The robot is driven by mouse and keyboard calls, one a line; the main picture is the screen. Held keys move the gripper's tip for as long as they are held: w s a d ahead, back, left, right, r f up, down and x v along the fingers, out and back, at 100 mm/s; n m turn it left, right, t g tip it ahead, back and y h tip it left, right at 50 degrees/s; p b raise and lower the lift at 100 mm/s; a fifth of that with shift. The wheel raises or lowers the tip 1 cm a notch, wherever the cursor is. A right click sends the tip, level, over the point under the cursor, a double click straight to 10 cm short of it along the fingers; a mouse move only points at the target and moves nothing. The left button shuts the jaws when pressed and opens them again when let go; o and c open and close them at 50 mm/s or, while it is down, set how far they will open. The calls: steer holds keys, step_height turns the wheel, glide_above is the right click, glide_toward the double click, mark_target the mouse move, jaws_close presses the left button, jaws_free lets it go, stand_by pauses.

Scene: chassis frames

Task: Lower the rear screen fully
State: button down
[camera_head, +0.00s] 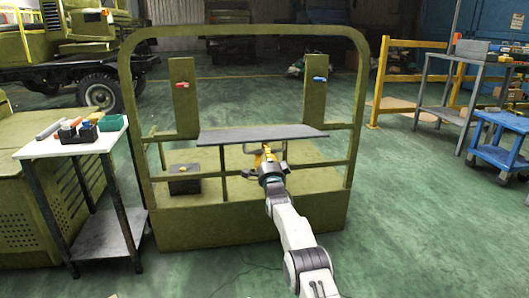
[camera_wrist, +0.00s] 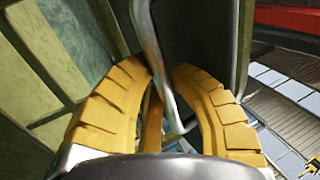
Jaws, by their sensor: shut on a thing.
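The rear screen looks to be the dark grey panel (camera_head: 225,136) across the middle of the olive frame (camera_head: 137,120). It shows as a thin, nearly edge-on strip, so its exact tilt is hard to tell. In the wrist view a dark panel (camera_wrist: 205,35) rises behind the fingers. My gripper (camera_head: 267,152) is just below the panel's near edge. Its yellow fingers (camera_wrist: 165,88) are closed around a bent metal handle (camera_wrist: 150,45). The handle's lower end is partly hidden between the fingers.
Two olive posts carry a red catch (camera_head: 182,85) and a blue catch (camera_head: 320,79). A black box (camera_head: 184,182) sits inside the frame at left. A white-topped table (camera_head: 75,143) stands left, a blue cart (camera_head: 500,150) right. Green floor is clear at front right.

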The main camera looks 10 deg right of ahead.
steer(key=shift+r, duration=0.25)
steer(key=c, duration=1.1)
jaws_free()
steer(key=shift+s, duration=0.1)
steer(key=shift+r, duration=0.1)
steer(key=shift+s, duration=0.15)
steer(key=shift+f+v, duration=0.2)
steer(key=shift+v, duration=2.75)
steer(key=shift+f+v, duration=0.15)
steer(key=shift+v, duration=2.85)
